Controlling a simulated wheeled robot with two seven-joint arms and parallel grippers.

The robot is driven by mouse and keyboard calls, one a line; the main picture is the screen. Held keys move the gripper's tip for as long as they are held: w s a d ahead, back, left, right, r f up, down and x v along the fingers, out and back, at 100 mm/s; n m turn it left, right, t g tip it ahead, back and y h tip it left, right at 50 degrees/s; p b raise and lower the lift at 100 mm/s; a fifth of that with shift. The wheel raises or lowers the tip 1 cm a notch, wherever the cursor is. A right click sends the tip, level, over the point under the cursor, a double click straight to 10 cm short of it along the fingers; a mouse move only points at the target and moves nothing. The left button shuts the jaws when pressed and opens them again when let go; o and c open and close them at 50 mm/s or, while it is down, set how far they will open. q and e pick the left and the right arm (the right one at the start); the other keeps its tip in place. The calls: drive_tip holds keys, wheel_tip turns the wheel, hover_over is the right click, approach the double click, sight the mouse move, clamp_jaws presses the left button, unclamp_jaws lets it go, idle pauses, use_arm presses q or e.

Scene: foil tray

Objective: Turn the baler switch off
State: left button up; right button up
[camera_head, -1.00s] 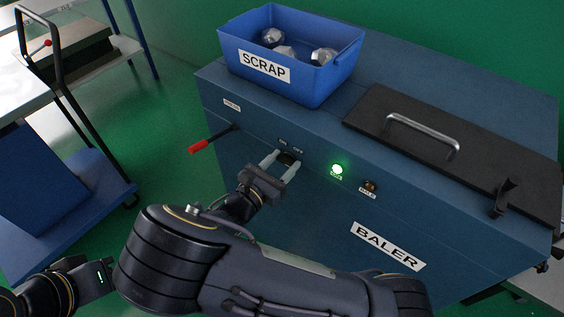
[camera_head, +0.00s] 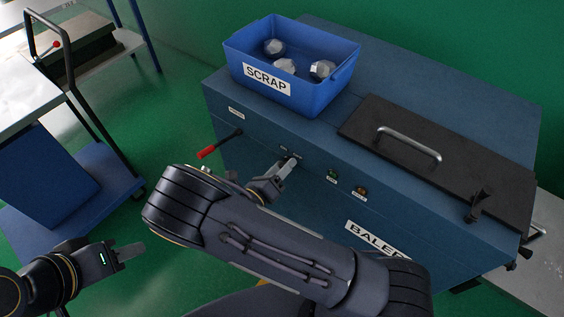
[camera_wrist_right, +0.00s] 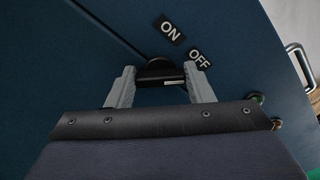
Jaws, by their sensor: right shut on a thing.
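The baler (camera_head: 300,215) is a dark blue cabinet. Its black switch knob (camera_wrist_right: 157,69) shows in the right wrist view beside the ON label (camera_wrist_right: 169,28) and OFF label (camera_wrist_right: 199,58). A white mark on the knob lies at its right side, on the OFF label's side. My right gripper (camera_wrist_right: 160,83) is shut on the knob, one finger on each side. In the head view, my right gripper (camera_head: 288,168) partly hides the switch. The green lamp (camera_head: 332,175) on the panel is dark. My left gripper (camera_head: 132,251) is away from the baler at lower left; its finger gap is unclear.
A blue SCRAP bin (camera_head: 308,100) with metal lumps stands on the baler. A black lid with a handle (camera_head: 409,145) lies to its right. A red-gripped lever (camera_head: 208,152) sticks out at the left. A trolley (camera_head: 120,205) stands on the left.

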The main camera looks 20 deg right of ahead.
drive_tip(key=shift+n+p, duration=0.5)
drive_tip(key=shift+n, duration=0.7)
drive_tip(key=o, duration=1)
drive_tip(key=b+v, duration=0.1)
drive_tip(key=v, duration=0.7)
